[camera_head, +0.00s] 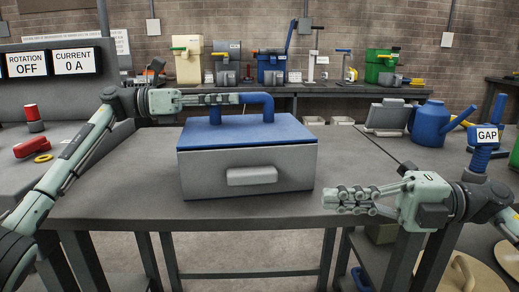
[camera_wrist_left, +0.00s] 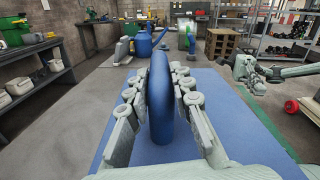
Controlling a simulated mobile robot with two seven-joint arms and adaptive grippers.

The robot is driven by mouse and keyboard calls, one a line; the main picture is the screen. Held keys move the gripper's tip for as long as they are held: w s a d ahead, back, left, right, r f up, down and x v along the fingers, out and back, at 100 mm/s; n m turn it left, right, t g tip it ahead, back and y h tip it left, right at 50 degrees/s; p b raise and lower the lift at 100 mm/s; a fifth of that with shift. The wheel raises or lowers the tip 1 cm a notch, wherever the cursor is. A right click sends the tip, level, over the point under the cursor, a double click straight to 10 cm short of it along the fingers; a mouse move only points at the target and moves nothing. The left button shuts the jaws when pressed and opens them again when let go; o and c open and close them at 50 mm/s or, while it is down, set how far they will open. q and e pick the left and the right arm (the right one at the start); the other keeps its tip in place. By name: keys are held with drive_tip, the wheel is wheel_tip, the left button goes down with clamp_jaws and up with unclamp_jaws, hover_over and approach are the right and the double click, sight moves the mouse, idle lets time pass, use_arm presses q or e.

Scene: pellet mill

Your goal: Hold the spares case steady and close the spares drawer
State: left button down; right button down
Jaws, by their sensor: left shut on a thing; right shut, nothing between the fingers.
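The spares case (camera_head: 300,176) stands on the grey bench, with a blue top and a blue arched handle (camera_head: 262,99). My left gripper (camera_head: 236,99) is shut on this handle. In the left wrist view the blue handle (camera_wrist_left: 160,100) stands between the fingers of my left gripper (camera_wrist_left: 160,88), above the blue top. The grey spares drawer (camera_head: 208,183) fills the front of the case and has a light grey pull (camera_head: 252,176). The drawer front looks about flush with the case. My right gripper (camera_head: 328,200) is shut and empty, right of the case's front corner and apart from it.
The bench (camera_head: 110,200) is clear left of the case. A blue watering can (camera_head: 430,124) and a grey box (camera_head: 386,117) stand at the back right. A red button (camera_head: 32,147) and a yellow ring (camera_head: 43,158) are at the left. A blue GAP post (camera_head: 480,156) stands far right.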

idle(0.9)
use_arm(q)
drive_tip(key=c, duration=1.3)
unclamp_jaws()
drive_tip(key=shift+r, duration=0.15)
drive_tip(key=shift+o, duration=0.2)
drive_tip(key=s+a, duration=0.1)
drive_tip(key=a, duration=1.1)
drive_tip(key=shift+o, duration=0.5)
drive_tip(key=o, duration=0.4)
